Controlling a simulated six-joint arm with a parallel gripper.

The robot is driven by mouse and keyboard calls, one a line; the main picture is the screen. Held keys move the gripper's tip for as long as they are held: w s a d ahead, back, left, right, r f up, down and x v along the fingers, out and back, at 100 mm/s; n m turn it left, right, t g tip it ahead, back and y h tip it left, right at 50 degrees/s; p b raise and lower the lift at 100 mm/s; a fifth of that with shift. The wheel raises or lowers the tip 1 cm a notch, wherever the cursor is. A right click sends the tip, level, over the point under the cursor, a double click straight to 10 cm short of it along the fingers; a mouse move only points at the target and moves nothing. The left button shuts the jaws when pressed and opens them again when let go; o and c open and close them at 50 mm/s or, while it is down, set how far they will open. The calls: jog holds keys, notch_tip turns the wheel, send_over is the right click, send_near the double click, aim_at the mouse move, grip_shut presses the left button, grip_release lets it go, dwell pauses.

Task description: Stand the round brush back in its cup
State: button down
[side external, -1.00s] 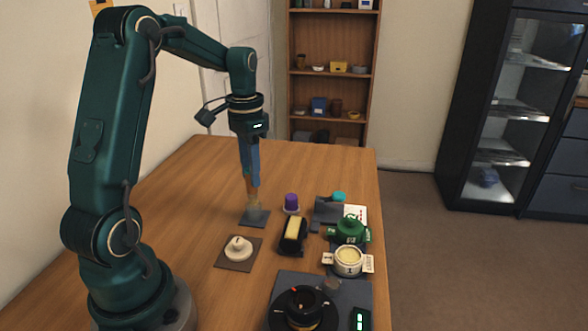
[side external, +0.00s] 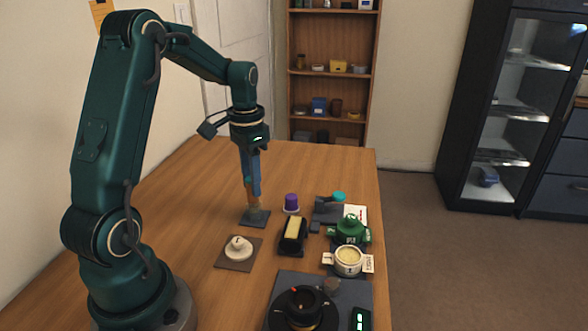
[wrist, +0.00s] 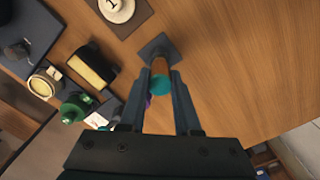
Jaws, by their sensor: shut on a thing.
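My gripper (side external: 253,188) is shut on the round brush (wrist: 159,67), which has a brownish-orange body and a teal end facing the wrist camera. In the side view the brush points down, close to upright. Below my fingertips stands a small grey cup (side external: 256,214) on a dark square mat (side external: 247,222). The brush's lower end meets the cup's mouth and is hidden there; how deep it sits I cannot tell. In the wrist view the mat (wrist: 150,47) lies beyond the brush, and the cup is mostly hidden by it.
A white knob-like part (side external: 238,248) lies on a brown mat at the front left. To the right stand a yellow-topped black block (side external: 293,233), a purple-capped item (side external: 291,202), a green part (side external: 350,229) and a white ring part (side external: 348,260). The table's left and back are clear.

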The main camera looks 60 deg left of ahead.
jog(key=shift+f, duration=0.4)
jog(key=shift+f, duration=0.45)
dwell(0.8)
jog(key=c, duration=0.5)
grip_release()
jog(key=shift+c, duration=0.2)
jog(key=shift+o, duration=0.3)
jog(key=o, duration=0.4)
jog(key=shift+r, duration=3.5)
